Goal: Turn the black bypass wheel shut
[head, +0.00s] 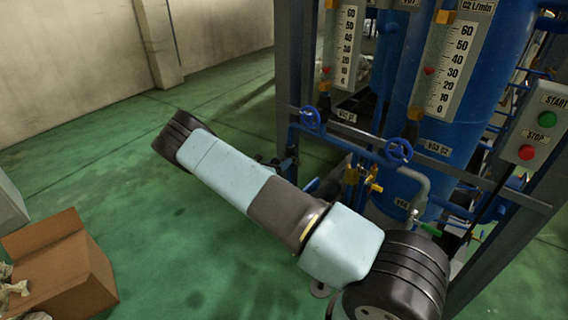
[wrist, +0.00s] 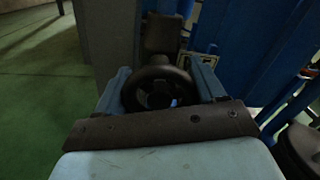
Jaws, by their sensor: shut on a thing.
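The black bypass wheel (wrist: 160,78) shows in the wrist view, a dark ring with spokes and a hub, close in front of my gripper. My gripper (wrist: 160,86) has its two blue-grey fingers on the left and right sides of the wheel, shut on its rim. The wheel sits on a dark valve body just beyond it, by a grey upright post. In the head view my arm covers this spot, and the wheel and the fingertips cannot be made out there.
Two blue handwheels (head: 398,151) and (head: 310,117) sit on the blue-tank skid's front rail, below the flow gauges (head: 448,70). A green-handled valve (head: 431,229) and a START/STOP box (head: 536,125) are to the right. An open cardboard box (head: 62,268) stands at lower left. Green floor is clear at left.

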